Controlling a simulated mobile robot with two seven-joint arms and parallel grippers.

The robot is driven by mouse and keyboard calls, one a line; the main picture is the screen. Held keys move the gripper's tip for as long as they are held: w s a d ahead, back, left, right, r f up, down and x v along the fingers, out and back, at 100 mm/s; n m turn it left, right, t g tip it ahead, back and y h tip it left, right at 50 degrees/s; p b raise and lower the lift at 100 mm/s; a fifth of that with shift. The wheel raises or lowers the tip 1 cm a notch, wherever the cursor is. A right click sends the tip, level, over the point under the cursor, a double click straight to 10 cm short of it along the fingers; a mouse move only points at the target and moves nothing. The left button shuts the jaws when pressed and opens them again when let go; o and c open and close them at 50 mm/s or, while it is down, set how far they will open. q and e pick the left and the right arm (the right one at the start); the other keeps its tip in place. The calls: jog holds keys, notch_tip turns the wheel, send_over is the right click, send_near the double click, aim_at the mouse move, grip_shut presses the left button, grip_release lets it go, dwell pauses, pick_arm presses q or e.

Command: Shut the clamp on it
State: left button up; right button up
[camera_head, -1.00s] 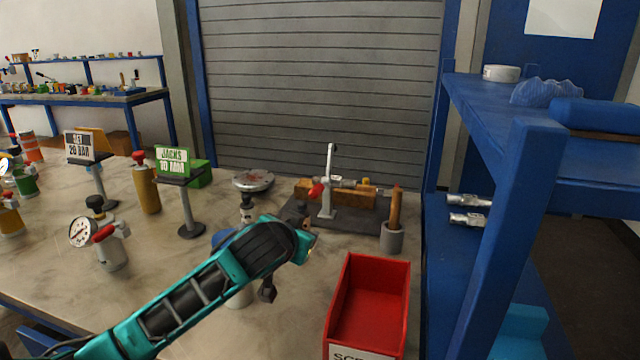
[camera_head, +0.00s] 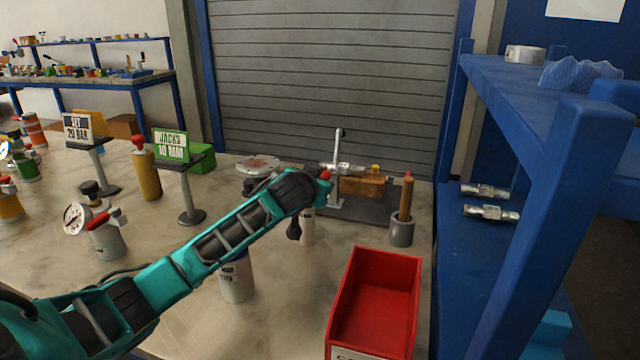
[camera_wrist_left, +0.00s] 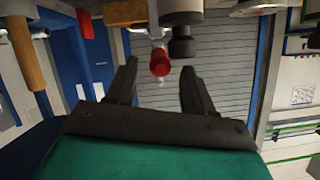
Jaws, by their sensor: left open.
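The clamp (camera_head: 337,165) stands on a dark plate (camera_head: 365,211) by a wooden block (camera_head: 362,187). Its pale bar points upright with a dark tip on top, and its red handle (camera_head: 325,175) sticks out low toward me. A silver fitting (camera_head: 343,168) lies along the block behind it. My left gripper (camera_wrist_left: 160,88) is open and empty. In the left wrist view the red handle (camera_wrist_left: 160,63) shows between the two fingers, near the tips; I cannot tell whether they touch it. In the head view my own arm hides the fingers. My right gripper is not in view.
A grey pot (camera_head: 402,231) with a wooden-handled tool stands right of the plate. A red bin (camera_head: 375,305) is in front. A white canister (camera_head: 237,280) stands beneath my left arm. A blue shelf (camera_head: 535,190) borders the right.

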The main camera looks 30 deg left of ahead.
aim_at(326, 175)
pick_arm(q)
jog(key=shift+x, duration=1.8)
jog(key=shift+c, duration=0.3)
grip_shut()
